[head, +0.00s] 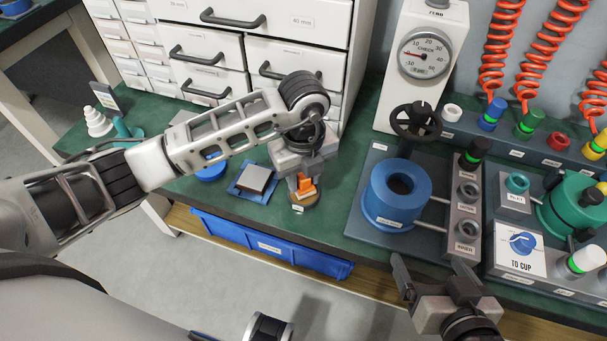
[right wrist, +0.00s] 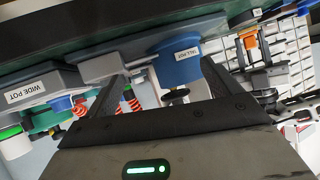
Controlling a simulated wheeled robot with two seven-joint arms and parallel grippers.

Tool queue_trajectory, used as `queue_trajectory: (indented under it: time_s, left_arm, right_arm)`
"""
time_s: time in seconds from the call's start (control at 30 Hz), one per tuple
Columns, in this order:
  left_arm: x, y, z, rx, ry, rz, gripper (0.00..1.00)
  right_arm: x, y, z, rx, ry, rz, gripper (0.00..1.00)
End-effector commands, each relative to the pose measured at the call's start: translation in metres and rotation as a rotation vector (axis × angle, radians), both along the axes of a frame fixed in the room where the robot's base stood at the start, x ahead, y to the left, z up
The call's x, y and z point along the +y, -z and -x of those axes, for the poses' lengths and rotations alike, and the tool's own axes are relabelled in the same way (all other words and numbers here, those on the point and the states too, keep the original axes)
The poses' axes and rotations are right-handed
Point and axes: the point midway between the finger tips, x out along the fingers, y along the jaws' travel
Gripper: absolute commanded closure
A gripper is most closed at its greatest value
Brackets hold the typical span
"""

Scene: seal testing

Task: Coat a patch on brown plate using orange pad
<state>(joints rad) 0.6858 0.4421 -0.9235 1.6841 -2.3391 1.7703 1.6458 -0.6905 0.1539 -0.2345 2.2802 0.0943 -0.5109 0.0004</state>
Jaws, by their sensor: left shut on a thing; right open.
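The brown plate (head: 304,203) is a small round disc with a white label, near the front edge of the green bench in the head view. My left gripper (head: 303,182) points down over it, shut on the orange pad (head: 306,190). The pad is at the plate, but I cannot tell whether it touches the surface. The gripper and pad hide much of the plate's top. The pad also shows in the right wrist view (right wrist: 248,41). My right gripper (head: 436,277) is open and empty in front of the bench edge. Its fingers also show in the right wrist view (right wrist: 163,88).
A grey block on a blue mat (head: 252,180) lies left of the plate. A blue pot (head: 397,193) on a grey base stands to the right, beside a valve and dial gauge (head: 425,54). White drawers (head: 258,60) stand behind.

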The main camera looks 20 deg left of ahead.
Motion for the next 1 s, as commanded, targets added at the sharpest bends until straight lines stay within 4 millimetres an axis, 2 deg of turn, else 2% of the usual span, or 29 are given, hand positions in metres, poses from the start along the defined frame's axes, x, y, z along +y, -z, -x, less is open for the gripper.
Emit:
queue_trajectory:
  time_s: [0.03, 0.3, 0.53, 0.7, 1.0]
  left_arm:
    - [0.000, -0.005, 0.000, -0.001, 0.000, -0.001, 0.86]
    - [0.000, -0.025, -0.001, -0.003, 0.001, 0.000, 0.86]
    - [0.000, -0.044, -0.001, -0.003, 0.000, 0.000, 0.86]
    - [0.000, -0.056, -0.001, -0.003, 0.000, 0.000, 0.86]
    - [0.000, -0.056, -0.001, -0.002, 0.000, 0.001, 0.86]
  right_arm:
    - [-0.002, -0.008, 0.001, -0.008, 0.004, 0.000, 0.10]
    - [-0.007, -0.030, 0.007, -0.019, 0.019, -0.002, 0.10]
    - [-0.005, -0.028, 0.010, 0.021, 0.026, -0.006, 0.10]
    - [-0.005, -0.036, 0.005, 0.018, 0.029, -0.010, 0.10]
    - [-0.005, -0.030, 0.005, 0.029, 0.029, -0.009, 0.10]
